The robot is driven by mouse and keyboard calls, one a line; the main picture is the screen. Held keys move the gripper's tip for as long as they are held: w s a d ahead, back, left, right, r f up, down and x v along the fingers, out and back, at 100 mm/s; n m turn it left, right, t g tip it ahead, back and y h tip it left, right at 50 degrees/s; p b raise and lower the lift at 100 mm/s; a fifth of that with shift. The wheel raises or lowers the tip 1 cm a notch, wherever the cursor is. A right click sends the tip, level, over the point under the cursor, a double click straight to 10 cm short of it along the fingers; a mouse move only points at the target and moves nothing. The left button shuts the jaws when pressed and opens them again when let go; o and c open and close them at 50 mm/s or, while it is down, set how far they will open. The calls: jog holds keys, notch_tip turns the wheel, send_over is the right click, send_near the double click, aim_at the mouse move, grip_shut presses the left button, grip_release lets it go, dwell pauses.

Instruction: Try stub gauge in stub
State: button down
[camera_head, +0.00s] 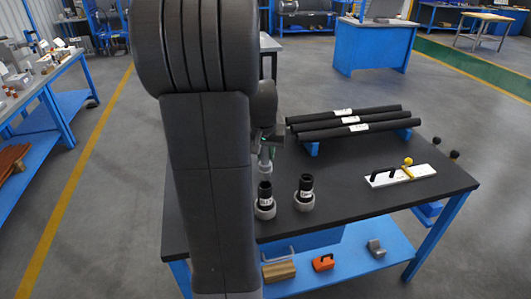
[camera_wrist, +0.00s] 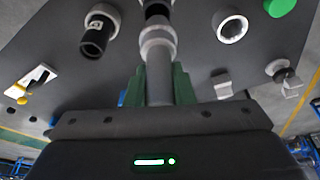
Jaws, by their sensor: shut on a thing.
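My gripper (camera_wrist: 158,75) is shut on the grey stub gauge (camera_wrist: 158,50), with its green fingers on either side of the shaft. In the head view the gauge (camera_head: 265,165) hangs below my gripper, over the table. A black stub (camera_head: 265,190) stands upright in a grey collar just in front of it and lower in the picture. A second black stub (camera_head: 305,187) in a grey collar stands to the right. In the wrist view a black stub (camera_wrist: 156,9) shows beyond the gauge's tip; I cannot tell whether they touch. The other stub (camera_wrist: 96,38) is apart, at left.
Three black pipes (camera_head: 350,119) lie on blue supports at the table's back. A white plate with a yellow-handled clamp (camera_head: 405,172) lies at right. The shelf below holds an orange item (camera_head: 323,262). The black tabletop (camera_head: 350,205) is clear between stubs and clamp.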

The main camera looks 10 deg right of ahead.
jog(key=shift+r+p, duration=1.1)
jog(key=shift+r, duration=0.6)
